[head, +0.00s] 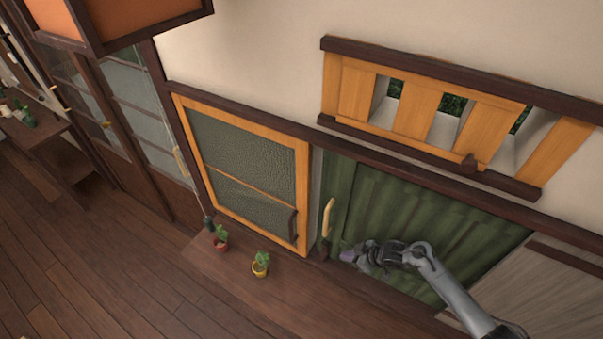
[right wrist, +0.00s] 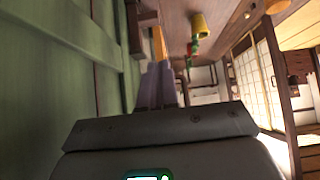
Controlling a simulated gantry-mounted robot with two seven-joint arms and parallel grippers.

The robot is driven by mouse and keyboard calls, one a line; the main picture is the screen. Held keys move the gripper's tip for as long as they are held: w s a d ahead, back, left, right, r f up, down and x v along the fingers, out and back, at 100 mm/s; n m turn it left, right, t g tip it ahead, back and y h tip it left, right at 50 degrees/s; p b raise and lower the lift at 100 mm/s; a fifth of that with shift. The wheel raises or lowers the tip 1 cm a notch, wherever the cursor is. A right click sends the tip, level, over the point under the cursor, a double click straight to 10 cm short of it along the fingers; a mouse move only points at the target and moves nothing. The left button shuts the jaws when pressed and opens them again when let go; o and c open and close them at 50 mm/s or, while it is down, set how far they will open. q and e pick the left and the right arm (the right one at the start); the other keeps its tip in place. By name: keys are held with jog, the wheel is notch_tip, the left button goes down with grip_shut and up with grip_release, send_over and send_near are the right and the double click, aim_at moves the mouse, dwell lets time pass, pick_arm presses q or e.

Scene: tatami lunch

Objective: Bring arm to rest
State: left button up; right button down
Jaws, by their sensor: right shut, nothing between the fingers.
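My right gripper (head: 349,256) is in the lower right of the head view, in front of a green panel (head: 420,215). Its grey arm comes in from the lower right corner. In the right wrist view the fingers (right wrist: 157,84) are together, with nothing between them. The green panel fills the left of that view, close beside the gripper; I cannot tell whether they touch. A yellow handle (head: 328,217) stands upright at the panel's left edge, just left of and above the gripper. My left gripper is not in view.
A wooden ledge (head: 300,305) runs below the panel, bearing a yellow pot (head: 260,268) and a red pot (head: 221,242) with plants. An orange-framed window (head: 246,172) is left of the panel. A slatted vent (head: 440,112) is above. Open floor (head: 90,270) lies at lower left.

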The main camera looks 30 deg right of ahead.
jog(key=s+a+f+g, duration=0.1)
jog(key=s+a+f, duration=0.55)
jog(key=s, duration=0.25)
jog(key=s+a+r, duration=0.3)
jog(key=s+a, duration=0.2)
jog(key=a, duration=0.6)
jog(key=s+r+m+g+h, duration=0.1)
jog(key=s+r, duration=0.3)
jog(key=r, duration=0.6)
jog(key=s+r+m+g+h, duration=0.2)
jog(key=s+r+h, duration=0.1)
jog(key=r, duration=0.7)
jog(key=shift+s+a+r+m, duration=0.25)
jog(key=shift+s+m, duration=0.15)
jog(key=shift+s, duration=0.15)
jog(key=shift+d, duration=0.1)
